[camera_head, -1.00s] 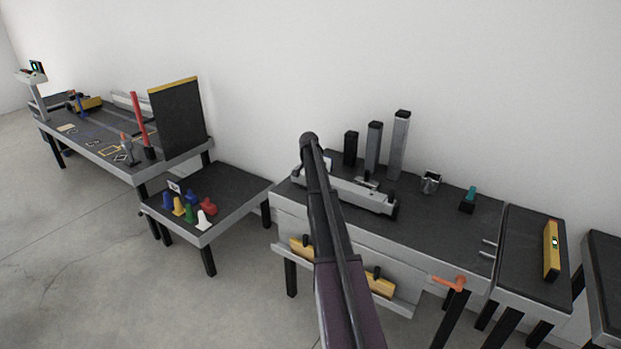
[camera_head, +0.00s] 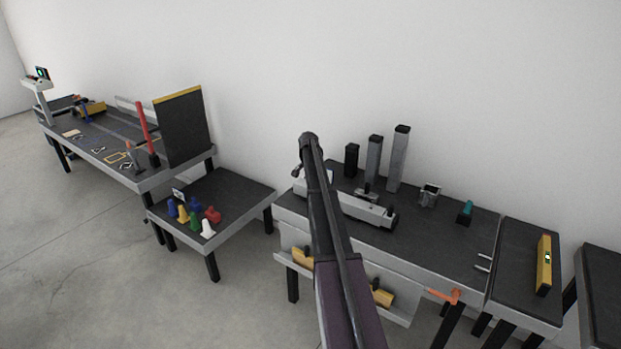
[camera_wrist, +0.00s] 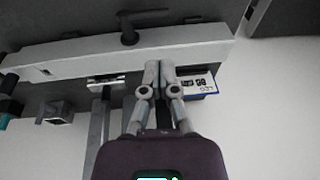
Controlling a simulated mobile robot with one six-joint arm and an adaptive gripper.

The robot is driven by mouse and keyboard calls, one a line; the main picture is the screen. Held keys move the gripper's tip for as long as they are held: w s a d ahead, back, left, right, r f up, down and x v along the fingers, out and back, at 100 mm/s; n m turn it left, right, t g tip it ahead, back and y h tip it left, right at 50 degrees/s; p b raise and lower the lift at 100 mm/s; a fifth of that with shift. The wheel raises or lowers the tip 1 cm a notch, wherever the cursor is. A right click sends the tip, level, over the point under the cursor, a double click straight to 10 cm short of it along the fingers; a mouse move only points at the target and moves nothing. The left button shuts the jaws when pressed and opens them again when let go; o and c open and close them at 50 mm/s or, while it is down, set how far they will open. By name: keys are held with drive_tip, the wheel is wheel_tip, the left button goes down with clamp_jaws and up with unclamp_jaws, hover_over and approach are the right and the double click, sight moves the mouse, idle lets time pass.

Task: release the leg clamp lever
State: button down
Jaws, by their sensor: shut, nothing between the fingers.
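An orange lever (camera_head: 443,296) sticks out at the front right leg of the workbench (camera_head: 440,240); it is probably the leg clamp lever. A long grey bar (camera_head: 367,209) lies on the bench. In the wrist view, a grey bar (camera_wrist: 60,58) spans the top with a dark T-shaped handle (camera_wrist: 129,36) on it; I cannot tell whether that handle is a clamp lever. My gripper (camera_wrist: 159,66) is shut and empty, its fingertips close together over or beside the lower edge of that bar. In the head view my arm hides most of the gripper. The orange lever is not in the wrist view.
Upright posts (camera_head: 373,155), a small grey bracket (camera_head: 430,194) and a teal-topped block (camera_head: 465,212) stand on the bench. A yellow level (camera_head: 544,265) lies on the right table. Coloured cones (camera_head: 195,215) sit on the low left table. Floor is free at left front.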

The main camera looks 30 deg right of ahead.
drive_tip(key=shift+r, duration=0.4)
drive_tip(key=shift+a, duration=0.1)
idle(0.3)
drive_tip(key=s+a+n, duration=0.3)
drive_tip(key=s+a, duration=0.5)
drive_tip(key=a, duration=0.4)
drive_tip(key=s+a+n+y, duration=0.1)
drive_tip(key=s+a+n, duration=0.2)
drive_tip(key=s+a, duration=0.75)
drive_tip(key=s+a+n, duration=0.3)
drive_tip(key=s+a, duration=0.2)
drive_tip(key=a, duration=1)
drive_tip(key=s+a+n+g, duration=0.1)
drive_tip(key=s+a+n, duration=0.3)
drive_tip(key=s+a, duration=0.5)
drive_tip(key=s, duration=0.4)
drive_tip(key=shift+s+a+f+n+g+y, duration=0.15)
drive_tip(key=shift+s+f+n+g+y, duration=0.05)
drive_tip(key=shift+n+g+y, duration=0.1)
